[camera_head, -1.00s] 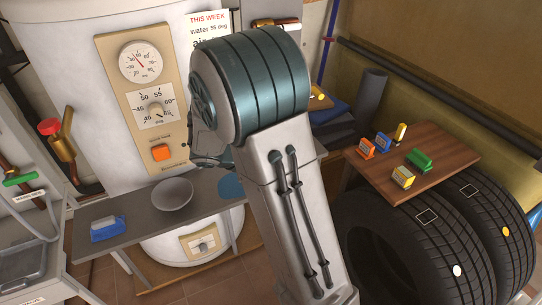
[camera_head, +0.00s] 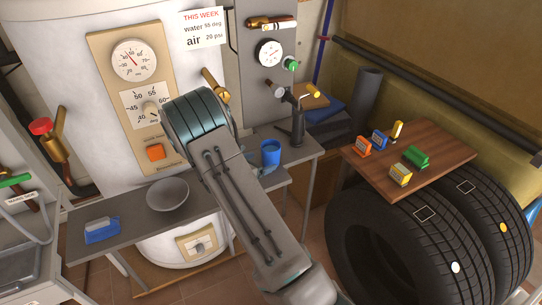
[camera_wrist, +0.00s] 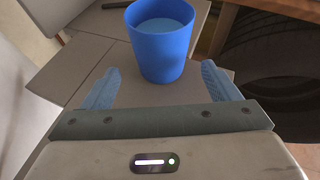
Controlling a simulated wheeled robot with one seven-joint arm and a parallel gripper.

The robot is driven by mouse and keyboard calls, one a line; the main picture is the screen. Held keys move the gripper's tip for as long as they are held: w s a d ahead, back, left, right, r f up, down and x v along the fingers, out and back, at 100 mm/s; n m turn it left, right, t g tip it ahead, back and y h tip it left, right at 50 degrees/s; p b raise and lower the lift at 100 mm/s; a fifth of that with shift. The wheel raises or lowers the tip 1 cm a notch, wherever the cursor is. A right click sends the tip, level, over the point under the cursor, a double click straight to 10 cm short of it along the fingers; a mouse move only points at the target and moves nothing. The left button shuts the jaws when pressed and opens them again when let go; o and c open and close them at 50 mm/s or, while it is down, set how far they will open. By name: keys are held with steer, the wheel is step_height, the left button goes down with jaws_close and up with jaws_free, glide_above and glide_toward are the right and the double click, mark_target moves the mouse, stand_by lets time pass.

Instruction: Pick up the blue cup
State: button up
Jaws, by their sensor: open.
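The blue cup (camera_head: 270,153) stands upright on the grey bench, just right of my arm in the head view. In the wrist view the cup (camera_wrist: 161,42) is at the top centre, with its open rim showing and a paler blue inside. My gripper (camera_wrist: 160,68) is open, with one blue finger to the lower left of the cup and one to the lower right. The cup appears beyond or around the fingertip line; I cannot tell whether it is between them. No contact shows. In the head view my gripper is hidden behind my arm.
A grey bowl (camera_head: 168,194) and a blue-and-white object (camera_head: 101,230) lie on the grey bench (camera_head: 140,228) to the left. A dark upright tool (camera_head: 297,125) stands behind the cup. A wooden board (camera_head: 431,140) with several small coloured blocks rests on tyres at right.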

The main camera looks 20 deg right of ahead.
mark_target(265, 159)
steer(key=shift+p+x, duration=0.45)
steer(key=shift+x, duration=2.65)
steer(key=shift+r, duration=0.2)
steer(key=c, duration=1.2)
